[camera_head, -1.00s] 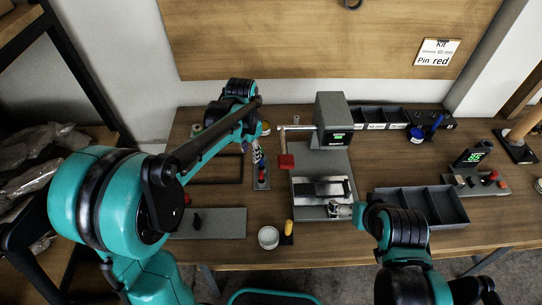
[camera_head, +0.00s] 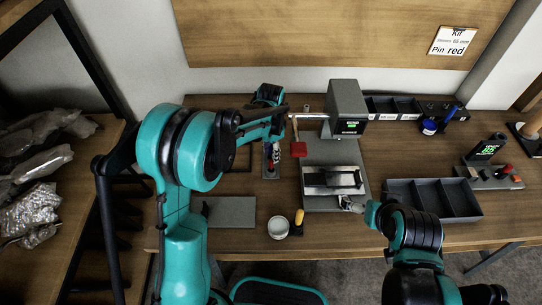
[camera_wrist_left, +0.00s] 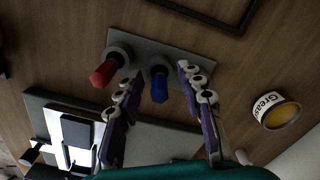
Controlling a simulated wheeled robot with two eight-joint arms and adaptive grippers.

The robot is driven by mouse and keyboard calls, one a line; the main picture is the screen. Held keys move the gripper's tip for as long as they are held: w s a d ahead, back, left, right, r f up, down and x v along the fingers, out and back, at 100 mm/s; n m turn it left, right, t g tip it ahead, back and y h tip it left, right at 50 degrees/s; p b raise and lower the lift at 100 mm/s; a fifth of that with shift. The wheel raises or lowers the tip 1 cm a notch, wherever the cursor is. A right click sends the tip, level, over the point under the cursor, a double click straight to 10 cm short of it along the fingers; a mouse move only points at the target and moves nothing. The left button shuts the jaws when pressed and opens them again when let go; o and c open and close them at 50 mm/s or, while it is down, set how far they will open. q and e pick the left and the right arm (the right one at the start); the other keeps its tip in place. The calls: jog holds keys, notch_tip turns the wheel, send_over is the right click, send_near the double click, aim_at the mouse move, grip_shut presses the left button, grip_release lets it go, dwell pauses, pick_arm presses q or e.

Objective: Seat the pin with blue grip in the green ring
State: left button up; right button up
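The pin with the blue grip (camera_wrist_left: 159,86) stands in a grey holder (camera_wrist_left: 188,68) beside a pin with a red grip (camera_wrist_left: 108,72). My left gripper (camera_wrist_left: 159,72) is open, its two fingers apart on either side of the blue grip in the wrist view; I cannot tell whether they touch it. In the head view the left gripper (camera_head: 270,152) is over the same holder (camera_head: 270,173), and its fingers hide the blue grip. My right gripper (camera_head: 352,205) is at the front of the press base; its finger opening is too small to tell. I cannot make out a green ring.
A press (camera_head: 346,105) with a green display has a lever with a red end (camera_head: 299,149), close right of the left gripper. A grease tin (camera_wrist_left: 276,110) stands beside the holder. A compartment tray (camera_head: 430,200) lies right.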

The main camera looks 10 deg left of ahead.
pick_arm(q)
jog(key=shift+r, duration=0.1)
grip_shut()
